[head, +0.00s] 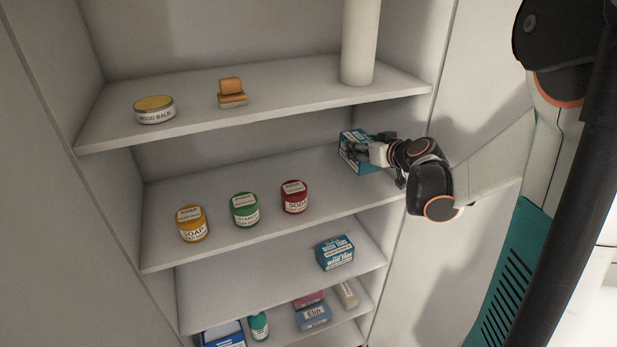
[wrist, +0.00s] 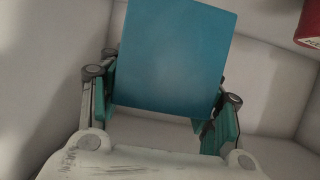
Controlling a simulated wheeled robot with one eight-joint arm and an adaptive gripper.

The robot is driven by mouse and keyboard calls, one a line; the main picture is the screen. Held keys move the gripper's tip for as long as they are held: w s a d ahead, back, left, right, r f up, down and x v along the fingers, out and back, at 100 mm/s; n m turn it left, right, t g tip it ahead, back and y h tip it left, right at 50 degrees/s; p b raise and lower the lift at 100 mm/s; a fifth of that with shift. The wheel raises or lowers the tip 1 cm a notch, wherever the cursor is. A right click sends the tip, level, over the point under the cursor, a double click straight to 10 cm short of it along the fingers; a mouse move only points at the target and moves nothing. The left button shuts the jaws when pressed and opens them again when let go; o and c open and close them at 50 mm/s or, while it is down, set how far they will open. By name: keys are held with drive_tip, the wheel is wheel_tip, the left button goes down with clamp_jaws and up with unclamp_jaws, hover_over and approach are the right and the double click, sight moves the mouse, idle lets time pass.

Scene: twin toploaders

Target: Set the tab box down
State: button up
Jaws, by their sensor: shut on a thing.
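The tab box (head: 348,146) is teal with a white label and is held in my gripper (head: 374,153) at the right end of the second shelf (head: 325,170). In the wrist view the box (wrist: 175,55) shows a plain teal face between the two fingers of my gripper (wrist: 165,105), which are shut on it. Whether its underside touches the shelf cannot be told. A similar teal box (head: 335,252) sits on the shelf below.
Red (head: 294,197), green (head: 245,209) and yellow (head: 192,223) jars stand left on the same shelf; the red one (wrist: 309,25) edges the wrist view. The shelf between the red jar and the box is clear. A white cylinder (head: 360,40) stands on the shelf above.

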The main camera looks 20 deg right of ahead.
wheel_tip(320, 180, down, 10)
drive_tip(key=shift+r+b, duration=0.1)
drive_tip(key=shift+b, duration=0.6)
drive_tip(key=shift+f, duration=0.25)
drive_tip(key=o, duration=1.4)
drive_tip(key=shift+c, duration=0.2)
drive_tip(key=shift+r, duration=0.15)
drive_tip(key=shift+s+r, duration=0.1)
drive_tip(key=shift+r, duration=0.05)
drive_tip(key=v, duration=1.1)
drive_tip(key=shift+s, duration=0.4)
drive_tip(key=shift+r, duration=0.15)
